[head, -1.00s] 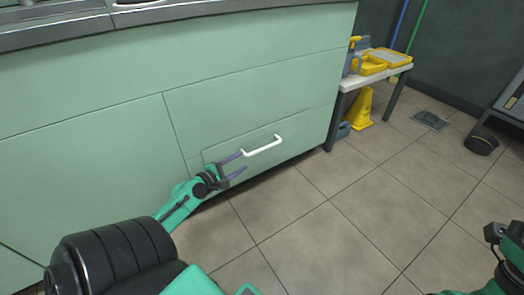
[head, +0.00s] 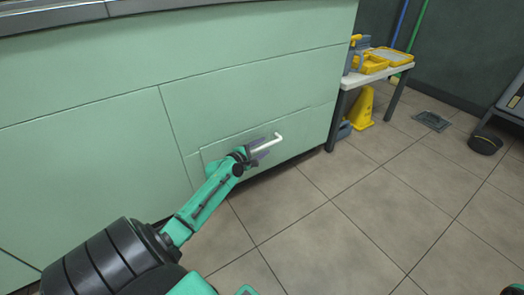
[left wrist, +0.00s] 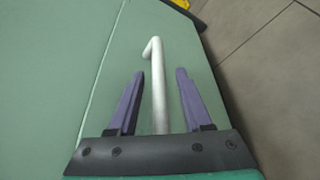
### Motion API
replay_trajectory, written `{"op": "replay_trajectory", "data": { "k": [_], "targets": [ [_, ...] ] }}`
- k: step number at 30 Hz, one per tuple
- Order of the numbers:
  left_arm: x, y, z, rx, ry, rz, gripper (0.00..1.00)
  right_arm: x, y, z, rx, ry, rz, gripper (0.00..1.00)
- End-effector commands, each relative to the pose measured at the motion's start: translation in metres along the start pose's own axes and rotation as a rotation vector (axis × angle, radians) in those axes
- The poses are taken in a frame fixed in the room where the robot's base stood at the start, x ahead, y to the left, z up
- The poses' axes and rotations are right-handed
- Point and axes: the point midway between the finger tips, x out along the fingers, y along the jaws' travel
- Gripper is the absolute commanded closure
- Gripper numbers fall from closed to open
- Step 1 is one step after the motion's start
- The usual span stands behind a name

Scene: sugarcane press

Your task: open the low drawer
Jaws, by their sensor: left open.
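The low drawer (head: 222,147) is a pale green panel at the bottom of the green counter, and it looks shut. Its white bar handle (head: 268,143) sticks out from the front. My left gripper (head: 259,148) is at the handle with its jaws open. In the left wrist view the white handle (left wrist: 158,85) runs between the two purple fingers of my left gripper (left wrist: 157,100), with a gap on each side. The near end of the handle is hidden behind the gripper body. My right gripper is not in view.
A white bench (head: 345,80) with yellow trays and a yellow wet-floor cone (head: 361,108) stand right of the counter. The tiled floor (head: 340,220) before the drawer is clear.

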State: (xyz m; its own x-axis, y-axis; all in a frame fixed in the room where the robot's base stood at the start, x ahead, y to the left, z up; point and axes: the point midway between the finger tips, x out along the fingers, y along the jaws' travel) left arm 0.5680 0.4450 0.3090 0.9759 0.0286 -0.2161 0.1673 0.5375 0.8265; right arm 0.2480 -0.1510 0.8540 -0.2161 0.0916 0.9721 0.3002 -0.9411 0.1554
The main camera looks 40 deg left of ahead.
Motion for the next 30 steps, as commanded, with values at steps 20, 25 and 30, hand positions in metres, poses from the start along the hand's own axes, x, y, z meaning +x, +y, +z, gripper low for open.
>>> {"op": "replay_trajectory", "data": {
  "k": [20,25,30],
  "targets": [
    [0.0011,0.0004,0.0,0.001,0.001,-0.001,1.0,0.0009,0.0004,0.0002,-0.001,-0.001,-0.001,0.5],
    [0.0011,0.0003,-0.0001,0.001,0.001,-0.001,1.0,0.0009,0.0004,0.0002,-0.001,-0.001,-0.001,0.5],
    [0.0011,0.0003,-0.0001,0.001,0.001,-0.001,1.0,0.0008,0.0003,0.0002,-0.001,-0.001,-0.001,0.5]
  ]
}}
